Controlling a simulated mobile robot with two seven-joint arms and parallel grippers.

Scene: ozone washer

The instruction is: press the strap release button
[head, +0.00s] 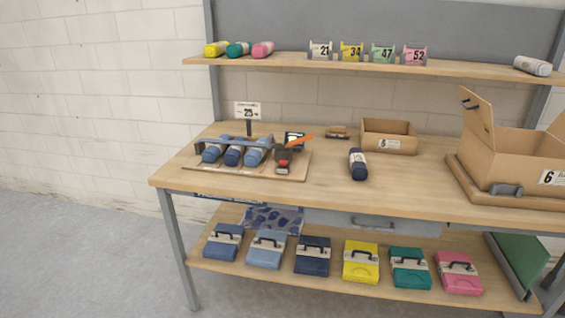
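A wooden board (206,166) on the left of the workbench carries a fixture. A grey-blue strap (228,143) runs across three blue rolls (232,156) lying side by side. At the strap's right end is a dark buckle block (286,154) with an orange lever (300,140) sticking up to the right. A small red part (283,168) sits low on the block's front; it may be the release button, but it is too small to tell. Neither of my grippers is in view.
A dark bottle-like roll (358,164) lies mid-bench. An open box (388,138) and a larger box (522,160) stand to the right. The bench front between fixture and large box is mostly clear.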

